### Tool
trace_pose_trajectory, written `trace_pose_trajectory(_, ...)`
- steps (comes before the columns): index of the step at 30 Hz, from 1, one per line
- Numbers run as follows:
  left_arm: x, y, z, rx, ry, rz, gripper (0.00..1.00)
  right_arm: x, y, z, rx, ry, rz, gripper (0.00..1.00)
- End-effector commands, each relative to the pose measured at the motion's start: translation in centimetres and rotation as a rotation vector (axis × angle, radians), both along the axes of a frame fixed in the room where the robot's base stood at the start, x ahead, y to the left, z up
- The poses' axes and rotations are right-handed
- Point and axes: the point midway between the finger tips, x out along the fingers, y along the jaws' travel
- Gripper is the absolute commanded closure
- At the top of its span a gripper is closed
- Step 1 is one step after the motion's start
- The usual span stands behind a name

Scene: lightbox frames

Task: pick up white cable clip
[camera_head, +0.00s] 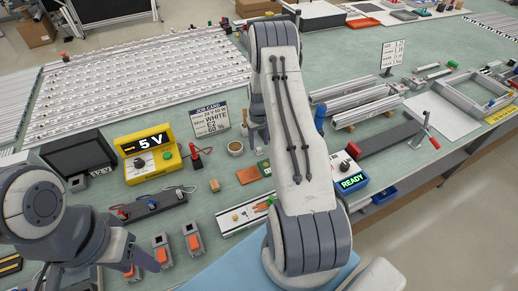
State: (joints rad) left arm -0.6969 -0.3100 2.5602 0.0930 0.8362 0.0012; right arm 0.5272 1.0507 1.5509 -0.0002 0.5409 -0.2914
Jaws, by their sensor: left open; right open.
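I cannot make out a white cable clip for certain; it may be too small or hidden behind my arms. My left gripper (143,259) is low at the left, close to a row of grey devices with orange faces (193,242). It is partly hidden by its own wrist, and I see nothing held in it. My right arm rises through the middle of the view and bends over at the top. A white rail strip (235,222) with small coloured parts lies beside the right arm.
A yellow meter (147,157) reads 5 V beside a dark screen (78,156). A job card (209,121), a small cup (235,148) and a READY box (348,174) stand nearby. Rails and profiles (355,102) lie at right. Bare green bench (345,65) shows behind.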

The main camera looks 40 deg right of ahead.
Motion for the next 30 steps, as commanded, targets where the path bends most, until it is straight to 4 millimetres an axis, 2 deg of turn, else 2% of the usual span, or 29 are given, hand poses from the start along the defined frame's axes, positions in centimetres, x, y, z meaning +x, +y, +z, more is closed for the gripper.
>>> trace_pose_trajectory(1,0.0,0.0,1.1,0.000,0.000,-0.001,0.48,-0.1,0.0,-0.3,0.002,0.003,0.000,0.40)
trace_pose_trajectory(7,0.0,0.0,1.8,0.000,0.000,-0.003,0.48,0.0,0.0,-2.8,0.000,0.001,0.000,0.40)
trace_pose_trajectory(15,0.0,0.0,1.8,0.000,0.000,-0.003,0.48,0.1,0.0,-3.2,0.000,-0.002,0.000,0.40)
trace_pose_trajectory(16,0.0,0.0,1.8,0.000,0.000,-0.003,0.48,0.0,0.0,-3.2,0.000,-0.001,0.000,0.44)
trace_pose_trajectory(20,0.0,0.0,1.8,0.000,0.000,-0.003,0.48,0.0,0.0,-3.2,0.000,-0.001,0.000,0.94)
trace_pose_trajectory(21,0.0,0.0,1.8,0.000,0.000,-0.003,0.48,0.0,0.0,-3.2,0.000,-0.001,0.000,1.00)
trace_pose_trajectory(30,0.0,0.0,1.7,0.000,0.000,-0.003,0.48,0.0,0.0,-3.2,0.000,-0.001,0.000,1.00)
